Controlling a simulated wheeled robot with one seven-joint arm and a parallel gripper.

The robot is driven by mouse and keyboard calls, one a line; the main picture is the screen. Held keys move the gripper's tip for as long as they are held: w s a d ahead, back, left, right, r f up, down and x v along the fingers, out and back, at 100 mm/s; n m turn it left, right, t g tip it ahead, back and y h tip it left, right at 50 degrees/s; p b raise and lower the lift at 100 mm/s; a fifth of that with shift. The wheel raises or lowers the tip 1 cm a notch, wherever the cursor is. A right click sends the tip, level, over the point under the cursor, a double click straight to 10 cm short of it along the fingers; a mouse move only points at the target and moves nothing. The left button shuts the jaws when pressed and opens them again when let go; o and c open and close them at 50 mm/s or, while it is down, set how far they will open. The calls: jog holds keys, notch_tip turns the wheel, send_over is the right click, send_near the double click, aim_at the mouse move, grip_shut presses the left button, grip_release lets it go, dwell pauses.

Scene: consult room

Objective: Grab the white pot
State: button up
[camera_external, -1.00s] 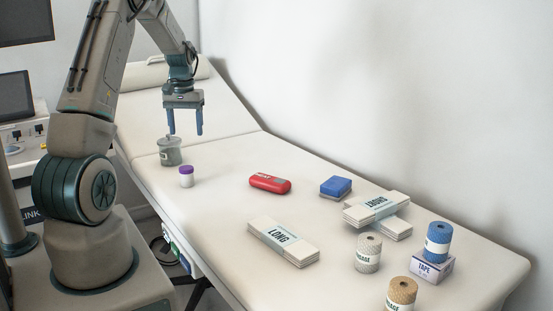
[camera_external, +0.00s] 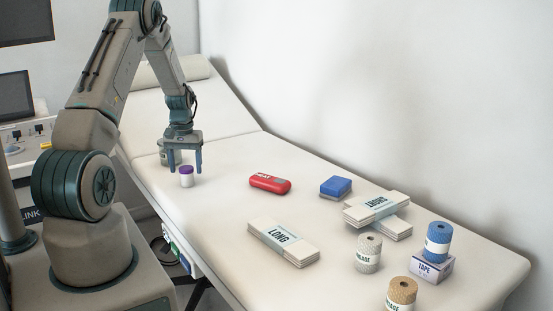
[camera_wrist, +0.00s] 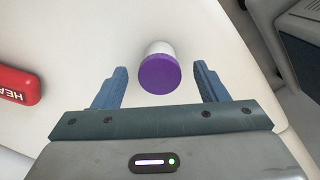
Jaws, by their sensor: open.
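The white pot (camera_external: 186,181) is small, with a purple lid, and stands upright on the white couch. In the wrist view its purple lid (camera_wrist: 159,74) faces the camera, between and slightly beyond the two blue fingers. My gripper (camera_external: 185,169) is open and empty, pointing down. Its fingers reach to about the lid's height in the external view, one on each side. I cannot tell whether either finger touches the pot; in the wrist view there are gaps on both sides.
A red case (camera_external: 270,183) lies to the right, with a blue block (camera_external: 335,187) beyond. A LONG packet (camera_external: 283,242), bandage rolls and a TAPE box (camera_external: 431,266) are farther right. The couch's left edge is close.

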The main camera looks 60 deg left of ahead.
jog(key=shift+f, duration=1.25)
jog(key=c, duration=1.1)
jog(key=shift+o, duration=0.2)
jog(key=shift+r, duration=0.15)
